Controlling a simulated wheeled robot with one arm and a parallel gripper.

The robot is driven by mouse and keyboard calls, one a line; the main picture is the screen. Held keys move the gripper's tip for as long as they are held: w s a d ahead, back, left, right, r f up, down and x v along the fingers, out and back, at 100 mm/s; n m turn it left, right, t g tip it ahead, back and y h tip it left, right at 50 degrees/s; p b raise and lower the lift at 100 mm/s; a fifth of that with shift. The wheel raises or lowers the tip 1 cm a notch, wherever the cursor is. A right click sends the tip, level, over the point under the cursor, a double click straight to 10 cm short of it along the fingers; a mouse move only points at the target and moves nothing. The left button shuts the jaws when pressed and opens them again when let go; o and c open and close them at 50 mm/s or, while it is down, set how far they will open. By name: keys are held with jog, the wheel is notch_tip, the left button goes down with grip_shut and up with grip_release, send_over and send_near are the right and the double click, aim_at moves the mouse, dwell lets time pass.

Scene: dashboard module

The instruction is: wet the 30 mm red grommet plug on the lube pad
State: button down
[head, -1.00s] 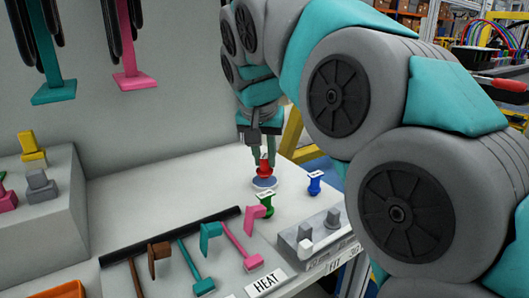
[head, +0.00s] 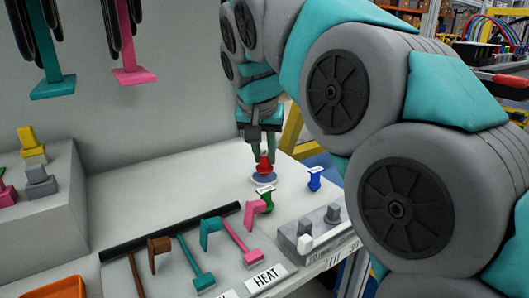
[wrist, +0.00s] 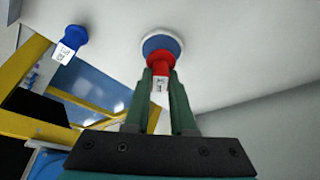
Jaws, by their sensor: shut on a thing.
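The red grommet plug (head: 264,167) is between the fingertips of my gripper (head: 264,158), which is shut on it. It also shows in the wrist view (wrist: 161,62) with a white label on its side. The lube pad (head: 264,180) is a round blue pad with a pale rim on the bench top. In the wrist view the plug's wide end overlaps the blue pad (wrist: 162,43). The plug looks upright and at or very near the pad surface; I cannot tell for sure whether they touch.
A green plug (head: 265,199) stands just in front of the pad, and a blue plug (head: 314,179) to its right. Bench left of the pad is clear.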

aim_at(265, 152)
jog(key=shift+f, duration=0.35)
jog(key=shift+r, duration=0.1)
dwell(0.7)
jog(key=shift+r+p, duration=1.1)
jog(key=shift+r, duration=2.35)
